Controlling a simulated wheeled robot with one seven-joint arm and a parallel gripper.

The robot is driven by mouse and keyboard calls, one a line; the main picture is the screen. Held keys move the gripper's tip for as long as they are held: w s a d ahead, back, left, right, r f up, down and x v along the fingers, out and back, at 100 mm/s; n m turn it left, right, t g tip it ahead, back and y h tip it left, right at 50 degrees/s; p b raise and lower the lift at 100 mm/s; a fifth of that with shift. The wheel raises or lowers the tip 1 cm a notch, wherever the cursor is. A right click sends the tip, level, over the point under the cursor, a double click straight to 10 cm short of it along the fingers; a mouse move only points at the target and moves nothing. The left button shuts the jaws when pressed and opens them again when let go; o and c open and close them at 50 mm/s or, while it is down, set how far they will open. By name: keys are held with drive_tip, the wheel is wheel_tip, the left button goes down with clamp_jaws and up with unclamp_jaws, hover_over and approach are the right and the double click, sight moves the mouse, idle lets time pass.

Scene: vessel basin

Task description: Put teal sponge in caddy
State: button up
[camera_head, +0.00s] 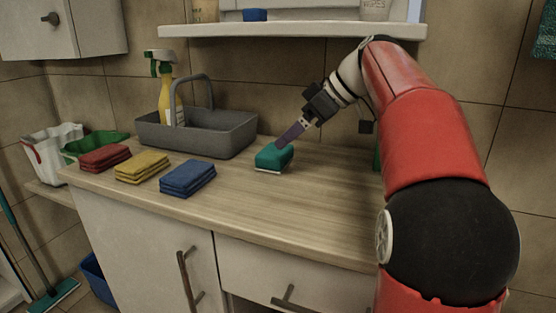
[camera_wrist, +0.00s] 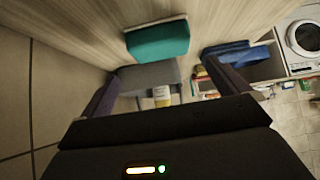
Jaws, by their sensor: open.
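The teal sponge (camera_head: 272,160), with a pale underside, rests on the wooden counter to the right of the caddy. The caddy (camera_head: 205,137) is a grey open tray with an arched handle and a yellow spray bottle with a green head in its left part. My gripper (camera_head: 284,140) reaches down to the sponge's upper right side. In the wrist view my gripper (camera_wrist: 180,90) is open, its two fingers apart, and the teal sponge (camera_wrist: 158,40) lies beyond the fingertips. The caddy (camera_wrist: 148,77) shows past it. Contact with the sponge cannot be told.
Folded red (camera_head: 105,158), yellow (camera_head: 142,167) and blue (camera_head: 188,178) cloths lie along the counter's left front. White and green containers stand at the far left. A shelf (camera_head: 290,31) hangs above. The counter (camera_head: 310,210) right and front of the sponge is clear.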

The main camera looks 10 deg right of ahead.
sight(276, 150)
drive_tip(key=x, duration=0.7)
drive_tip(key=shift+s+f, duration=0.15)
drive_tip(key=shift+f, duration=0.4)
drive_tip(key=shift+c, duration=0.3)
drive_tip(key=c, duration=0.9)
drive_tip(key=shift+a+r, duration=0.1)
